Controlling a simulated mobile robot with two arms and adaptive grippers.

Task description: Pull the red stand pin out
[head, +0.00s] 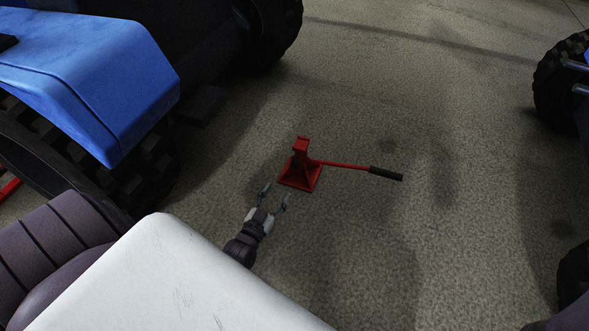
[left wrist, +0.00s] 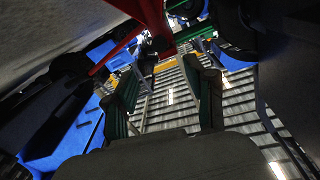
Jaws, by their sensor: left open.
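The red stand (head: 301,176) is upright on the floor in the middle of the head view, with a square flared base and a narrow post. A thin red bar (head: 345,165) with a black grip (head: 386,174) sticks out from it to the right. I cannot make out a separate pin. My left gripper (head: 276,193) is open and empty, low beside the stand's near left side, fingers pointing toward it. In the left wrist view, red metal of the stand (left wrist: 157,28) shows beyond the two spread fingers (left wrist: 165,98). My right gripper is not in view.
A blue vehicle (head: 115,85) with big black tyres stands at left, close to my left arm. More tyres (head: 562,85) are at the right edge. The concrete floor (head: 440,240) right of and in front of the stand is clear.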

